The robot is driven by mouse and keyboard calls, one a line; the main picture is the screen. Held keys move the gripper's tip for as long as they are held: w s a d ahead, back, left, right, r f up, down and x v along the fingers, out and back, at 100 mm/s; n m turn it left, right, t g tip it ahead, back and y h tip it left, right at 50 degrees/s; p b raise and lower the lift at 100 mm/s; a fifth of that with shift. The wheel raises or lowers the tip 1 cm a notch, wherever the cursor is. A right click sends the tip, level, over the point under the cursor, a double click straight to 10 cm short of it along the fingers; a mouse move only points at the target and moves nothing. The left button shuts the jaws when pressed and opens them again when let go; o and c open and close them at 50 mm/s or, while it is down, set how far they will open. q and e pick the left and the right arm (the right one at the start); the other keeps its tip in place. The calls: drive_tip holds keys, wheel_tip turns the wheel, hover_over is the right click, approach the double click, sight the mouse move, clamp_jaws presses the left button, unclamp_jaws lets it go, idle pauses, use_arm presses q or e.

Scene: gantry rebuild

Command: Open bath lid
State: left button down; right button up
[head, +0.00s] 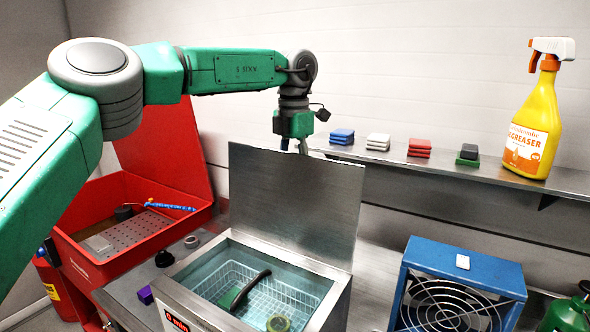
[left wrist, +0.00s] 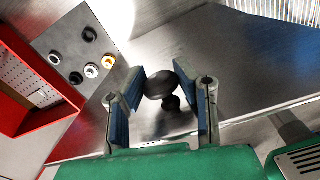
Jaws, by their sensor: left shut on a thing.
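The bath lid (head: 295,200) is a flat steel plate. In the head view it stands nearly upright at the back of the open ultrasonic bath (head: 335,290). Inside the bath, a white wire basket (head: 290,295) sits in bluish liquid. My left gripper (head: 294,146) is at the lid's top edge, its fingers mostly hidden behind the plate. In the left wrist view the gripper (left wrist: 163,84) has its blue-padded fingers closed around a dark round knob (left wrist: 160,84). My right gripper is in neither view.
A red parts washer (head: 130,225) with its lid up stands left of the bath. A blue fan box (head: 460,265) stands to the right. A wall shelf (head: 480,172) carries colored pads and a yellow degreaser bottle (head: 537,120). A black-handled tool (head: 245,292) lies in the basket.

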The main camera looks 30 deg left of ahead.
use_arm(q)
drive_tip(key=shift+w+a+r, duration=0.1)
drive_tip(key=shift+w+r, duration=0.1)
drive_tip(key=shift+r, duration=0.25)
drive_tip(key=c, duration=1.2)
unclamp_jaws()
drive_tip(key=shift+o, duration=0.2)
drive_tip(key=shift+s+f, duration=0.15)
wheel_tip(320, 180, up, 12)
drive_tip(key=shift+a+f, duration=0.1)
